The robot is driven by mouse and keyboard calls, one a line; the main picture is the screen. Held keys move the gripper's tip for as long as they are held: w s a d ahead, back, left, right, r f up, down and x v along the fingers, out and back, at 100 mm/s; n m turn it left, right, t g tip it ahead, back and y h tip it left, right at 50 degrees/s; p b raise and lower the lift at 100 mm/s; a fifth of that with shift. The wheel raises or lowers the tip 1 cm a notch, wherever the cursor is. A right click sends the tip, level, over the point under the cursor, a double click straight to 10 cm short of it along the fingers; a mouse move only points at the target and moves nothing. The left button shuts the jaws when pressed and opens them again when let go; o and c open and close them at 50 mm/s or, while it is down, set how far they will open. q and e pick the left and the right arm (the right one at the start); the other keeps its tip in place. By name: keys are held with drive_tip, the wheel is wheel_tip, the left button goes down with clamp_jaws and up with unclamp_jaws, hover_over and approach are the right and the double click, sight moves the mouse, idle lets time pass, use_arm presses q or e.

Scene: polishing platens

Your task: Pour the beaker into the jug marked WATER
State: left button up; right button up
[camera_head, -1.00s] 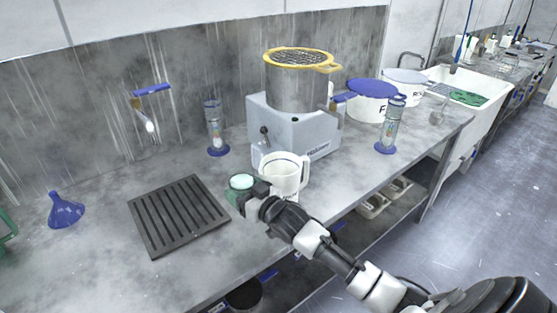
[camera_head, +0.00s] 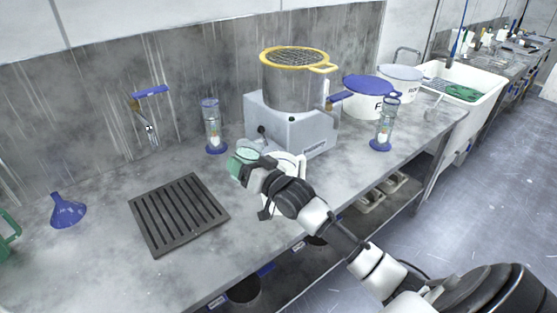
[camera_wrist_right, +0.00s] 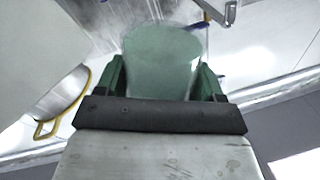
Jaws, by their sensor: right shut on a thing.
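My right gripper (camera_head: 254,173) is shut on a pale green, translucent beaker (camera_head: 241,159) and holds it above the counter. In the right wrist view the beaker (camera_wrist_right: 162,65) sits between the two green-sided fingers (camera_wrist_right: 162,82). Its exact tilt is hard to tell. A white jug (camera_head: 296,163) stands on the counter just behind and to the right of the gripper. The gripper and wrist hide most of the jug, and no marking on it is readable. The beaker shows to the left of the jug. My left gripper is not in view.
A grey machine (camera_head: 292,128) with a yellow-rimmed sieve (camera_head: 297,57) stands behind the jug. A black slotted grate (camera_head: 178,214), a blue funnel (camera_head: 67,210) and two blue-based cylinders (camera_head: 212,128) (camera_head: 385,125) stand around. A blue-lidded tub (camera_head: 369,98) is farther right.

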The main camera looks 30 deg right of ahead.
drive_tip(key=shift+s+d, duration=0.1)
drive_tip(key=shift+d, duration=0.05)
drive_tip(key=shift+w+m, duration=0.2)
drive_tip(key=shift+m, duration=0.2)
drive_tip(key=shift+d, duration=0.1)
drive_tip(key=shift+s+d+r, duration=0.1)
drive_tip(key=shift+s+r, duration=0.05)
drive_tip(key=shift+s, duration=0.05)
drive_tip(key=shift+m, duration=0.3)
drive_tip(key=shift+w, duration=0.2)
drive_tip(key=shift+d+r, duration=0.1)
drive_tip(key=shift+s+d+r+m+b, duration=0.1)
drive_tip(key=shift+s+d+m+b, duration=0.05)
drive_tip(key=shift+m+b, duration=0.2)
